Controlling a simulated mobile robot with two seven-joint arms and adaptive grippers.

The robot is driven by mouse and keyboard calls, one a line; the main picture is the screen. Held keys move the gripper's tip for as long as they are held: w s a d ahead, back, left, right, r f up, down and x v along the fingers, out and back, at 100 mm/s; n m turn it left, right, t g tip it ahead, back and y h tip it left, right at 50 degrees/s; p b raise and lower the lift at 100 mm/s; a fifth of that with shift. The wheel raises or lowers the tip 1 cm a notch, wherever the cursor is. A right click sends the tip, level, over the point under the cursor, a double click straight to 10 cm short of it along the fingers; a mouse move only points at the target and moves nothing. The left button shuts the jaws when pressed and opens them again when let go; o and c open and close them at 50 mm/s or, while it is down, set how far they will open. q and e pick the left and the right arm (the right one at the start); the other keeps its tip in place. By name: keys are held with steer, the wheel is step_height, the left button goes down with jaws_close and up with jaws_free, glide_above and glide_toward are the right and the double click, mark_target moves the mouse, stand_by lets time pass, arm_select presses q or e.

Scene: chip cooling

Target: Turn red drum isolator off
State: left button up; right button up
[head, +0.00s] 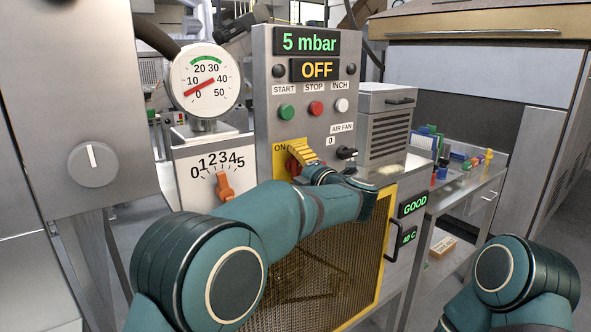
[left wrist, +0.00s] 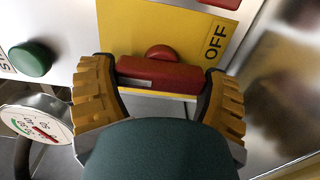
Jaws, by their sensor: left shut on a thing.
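The red drum isolator handle (head: 295,165) sits on a yellow plate (head: 277,162) low on the grey control panel, with "ON" readable at the plate's upper left. In the left wrist view the red handle (left wrist: 160,75) lies across the picture, and "OFF" is readable on the yellow plate (left wrist: 150,27) to its upper right. My left gripper (head: 303,163) is shut on the handle; its ribbed yellow-brown fingers (left wrist: 160,80) stand at the handle's two ends. My wrist partly hides the handle in the head view. My right gripper is out of view.
The panel (head: 262,85) shows "5 mbar" and "OFF" above START, STOP and INCH buttons. A black air fan knob (head: 346,153) is close right of my left gripper. An orange selector (head: 225,186) and a gauge (head: 205,80) stand left. A mesh guard (head: 310,285) is below.

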arm_select(q)
steer(key=o, duration=1)
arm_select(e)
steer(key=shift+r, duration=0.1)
